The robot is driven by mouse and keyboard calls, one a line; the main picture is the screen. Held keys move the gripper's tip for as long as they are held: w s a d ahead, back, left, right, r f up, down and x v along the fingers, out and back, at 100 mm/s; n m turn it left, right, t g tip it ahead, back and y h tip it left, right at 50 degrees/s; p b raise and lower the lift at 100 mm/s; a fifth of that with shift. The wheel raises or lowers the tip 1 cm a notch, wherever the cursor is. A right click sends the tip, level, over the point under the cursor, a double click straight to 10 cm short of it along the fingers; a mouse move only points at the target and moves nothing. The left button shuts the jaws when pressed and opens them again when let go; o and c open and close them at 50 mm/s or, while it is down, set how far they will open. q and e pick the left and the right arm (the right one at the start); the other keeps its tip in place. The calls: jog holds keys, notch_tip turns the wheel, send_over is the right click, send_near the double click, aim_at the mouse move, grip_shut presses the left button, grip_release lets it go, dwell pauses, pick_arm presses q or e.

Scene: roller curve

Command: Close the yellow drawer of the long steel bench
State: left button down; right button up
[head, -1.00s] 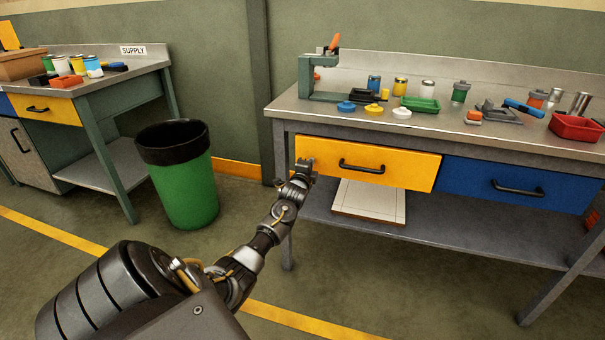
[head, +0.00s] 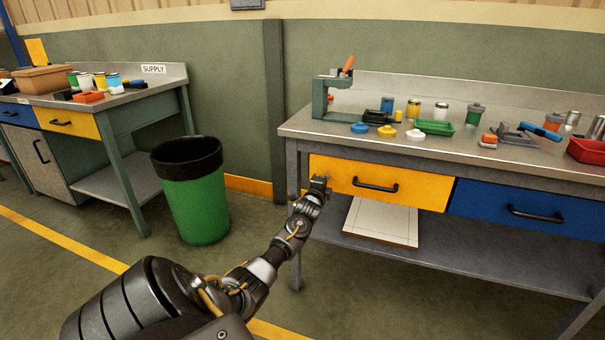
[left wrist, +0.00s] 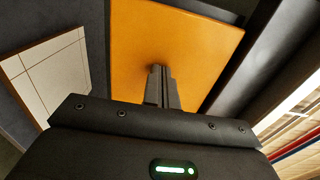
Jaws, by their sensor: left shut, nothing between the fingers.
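The long steel bench (head: 480,154) stands at the right of the head view. Its yellow drawer (head: 425,190) has a black bar handle (head: 375,186) and sits left of a blue drawer (head: 560,205). The yellow front looks nearly level with the blue one; I cannot tell if it is fully in. My left gripper (head: 319,182) is shut and empty at the left end of the yellow front. In the left wrist view, the fingertips (left wrist: 159,70) point at the yellow panel (left wrist: 135,45), at or very near it. Contact is unclear. My right gripper is not in view.
A green bin (head: 195,205) stands left of my arm. Beyond it is a supply bench (head: 150,92) with its own yellow drawer (head: 68,121). A white board (head: 380,222) lies on the long bench's lower shelf (head: 460,254). Cans and trays stand on top.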

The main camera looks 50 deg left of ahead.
pick_arm(q)
jog(key=p+v, duration=0.4)
jog(key=v, duration=1)
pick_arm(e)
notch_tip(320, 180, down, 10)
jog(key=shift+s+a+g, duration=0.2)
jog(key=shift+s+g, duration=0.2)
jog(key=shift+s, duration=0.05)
pick_arm(q)
jog(key=shift+a+f, duration=0.1)
jog(key=shift+f, duration=0.05)
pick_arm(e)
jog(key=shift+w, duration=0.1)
